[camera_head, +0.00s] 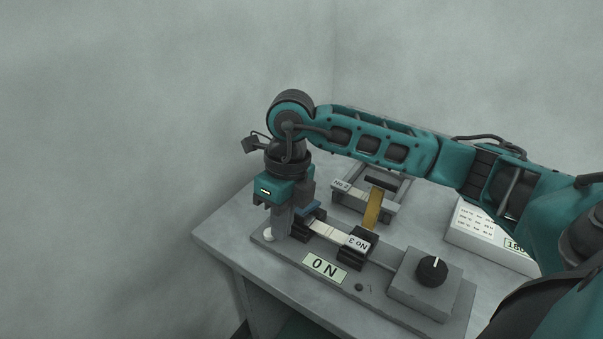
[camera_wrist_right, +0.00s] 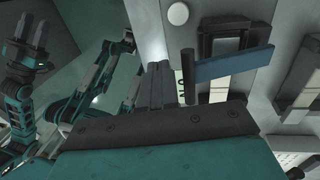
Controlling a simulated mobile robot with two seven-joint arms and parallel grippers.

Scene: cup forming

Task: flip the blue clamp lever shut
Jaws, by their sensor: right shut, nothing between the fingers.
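The blue clamp lever (camera_head: 309,208) is a short blue bar by the left end of the grey fixture board, partly hidden behind my right gripper. In the right wrist view the lever (camera_wrist_right: 234,66) shows as a flat blue plate with a dark post at its left end. My right gripper (camera_head: 280,232) points down at the board's left end, shut and empty. In the wrist view its fingers (camera_wrist_right: 166,88) are together, just left of the dark post; contact cannot be told. My left gripper (camera_wrist_right: 32,35) seems to show at the wrist view's upper left, its jaws unclear.
A strip marked "No 3" (camera_head: 357,244) lies across dark holders beside the lever. A black knob (camera_head: 432,270) sits on a grey box at the right. Behind stand a "No 2" frame (camera_head: 343,185), an upright yellow-brown piece (camera_head: 374,208) and a white printed box (camera_head: 485,232).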

